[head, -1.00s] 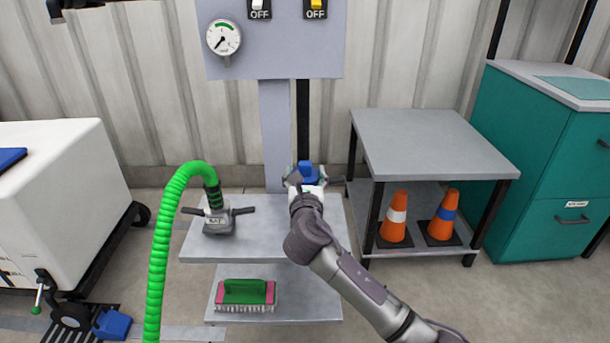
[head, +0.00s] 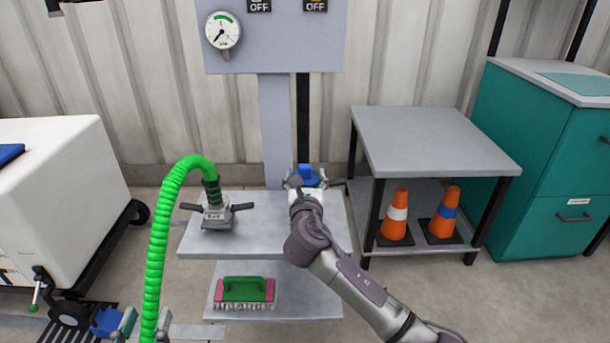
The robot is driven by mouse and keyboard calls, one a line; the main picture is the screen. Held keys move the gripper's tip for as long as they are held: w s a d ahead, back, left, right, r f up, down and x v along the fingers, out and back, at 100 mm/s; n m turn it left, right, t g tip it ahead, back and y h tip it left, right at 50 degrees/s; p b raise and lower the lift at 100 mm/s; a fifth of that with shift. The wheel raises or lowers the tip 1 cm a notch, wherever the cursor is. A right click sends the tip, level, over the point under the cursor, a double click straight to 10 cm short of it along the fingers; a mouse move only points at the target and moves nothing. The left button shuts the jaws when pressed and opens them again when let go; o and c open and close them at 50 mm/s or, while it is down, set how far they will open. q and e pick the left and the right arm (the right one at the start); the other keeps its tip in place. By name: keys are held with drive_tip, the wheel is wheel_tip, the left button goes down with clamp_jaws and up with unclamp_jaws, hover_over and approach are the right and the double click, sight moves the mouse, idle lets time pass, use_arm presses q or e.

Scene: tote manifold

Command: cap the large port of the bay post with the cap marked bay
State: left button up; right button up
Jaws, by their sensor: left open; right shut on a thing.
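My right gripper (head: 306,183) is shut on a blue cap (head: 307,173) above the back right of the upper grey shelf. No marking on the cap is legible. A grey coupling (head: 216,214) with two dark side handles and a small label stands on that shelf, with a green ribbed hose (head: 154,265) running from its top. My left gripper (head: 146,324) shows only partly at the bottom left edge, around the hose's lower end; its fingers are apart. I cannot make out the bay post's large port.
A green and pink brush (head: 246,290) lies on the lower shelf. A grey panel (head: 290,45) with a gauge (head: 223,31) stands behind. A grey table (head: 435,140) with two orange cones beneath is right. A white tank (head: 60,190) is left.

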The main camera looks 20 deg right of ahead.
drive_tip(key=shift+f+b, duration=0.3)
drive_tip(key=shift+f, duration=0.55)
drive_tip(key=shift+f+b, duration=0.35)
drive_tip(key=shift+f, duration=0.5)
use_arm(q)
wheel_tip(320, 180, up, 9)
drive_tip(key=s+t+h+b, duration=0.1)
drive_tip(key=s+t+h, duration=0.1)
drive_tip(key=t, duration=0.4)
drive_tip(key=shift+d+r, duration=0.15)
drive_tip(key=shift+d, duration=0.25)
use_arm(e)
drive_tip(key=shift+f, duration=1.15)
use_arm(q)
drive_tip(key=shift+s, duration=0.1)
use_arm(e)
drive_tip(key=o, duration=1.4)
drive_tip(key=shift+c, duration=0.2)
drive_tip(key=v, duration=1.2)
